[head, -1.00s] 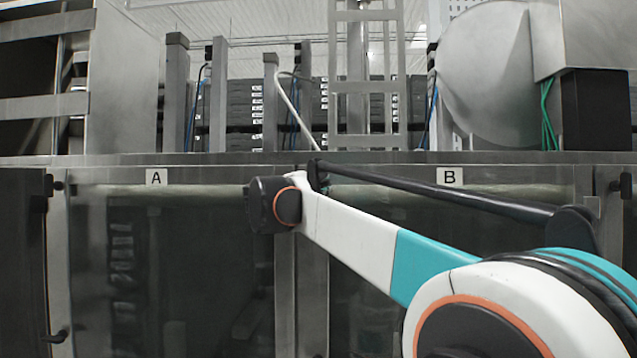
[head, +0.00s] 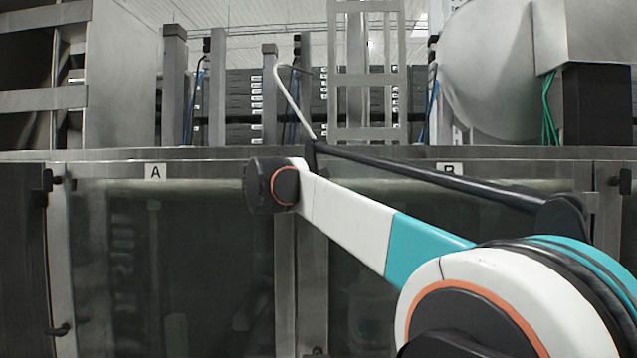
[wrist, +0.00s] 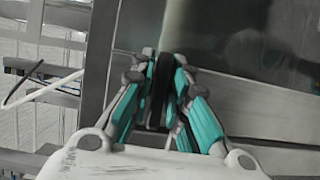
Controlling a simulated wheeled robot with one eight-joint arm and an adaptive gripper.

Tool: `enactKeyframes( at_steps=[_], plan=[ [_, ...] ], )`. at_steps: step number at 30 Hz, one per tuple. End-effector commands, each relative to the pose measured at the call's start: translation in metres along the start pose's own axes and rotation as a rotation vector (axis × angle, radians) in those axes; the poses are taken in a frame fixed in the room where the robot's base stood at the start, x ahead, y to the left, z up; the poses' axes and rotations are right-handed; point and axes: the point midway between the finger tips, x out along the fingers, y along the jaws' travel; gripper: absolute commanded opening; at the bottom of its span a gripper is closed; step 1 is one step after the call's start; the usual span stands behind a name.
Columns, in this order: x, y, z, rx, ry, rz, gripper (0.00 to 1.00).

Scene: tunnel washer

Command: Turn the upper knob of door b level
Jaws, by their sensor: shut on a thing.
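Door B (head: 380,290) is the dark glass panel under the label B (head: 450,168) in the head view. The upper knob of door B is hidden there behind my arm. In the wrist view my gripper (wrist: 160,100) is shut on a dark, narrow upright piece, the upper knob (wrist: 161,82), with a teal-and-grey finger on each side. The fingers cover much of the knob, so its exact angle is hard to tell. My gripper itself does not show in the head view.
Door A (head: 180,270) lies left of door B, past a metal post. Door A's upper knob (head: 57,180) and lower knob (head: 58,330) stick out at its left edge. A lower knob (head: 317,351) shows on the post between the doors. Another knob (head: 615,182) is at far right.

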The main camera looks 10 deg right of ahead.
Motion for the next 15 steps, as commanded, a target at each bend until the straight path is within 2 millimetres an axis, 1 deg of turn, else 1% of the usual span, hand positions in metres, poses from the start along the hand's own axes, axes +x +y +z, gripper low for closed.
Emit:
enactKeyframes(
  at_steps=[3,4,5,6,15],
  plan=[
    [0.0001,-0.0012,0.0003,0.001,-0.001,-0.002,0.00],
    [0.0001,-0.0012,0.0003,0.001,-0.001,-0.002,0.20],
    [0.0001,-0.0012,0.0003,0.001,-0.001,-0.002,0.27],
    [0.0001,-0.0011,0.0003,0.001,-0.001,-0.002,0.30],
    [-0.0006,-0.0005,0.0001,0.000,0.000,-0.001,0.30]
  ],
)
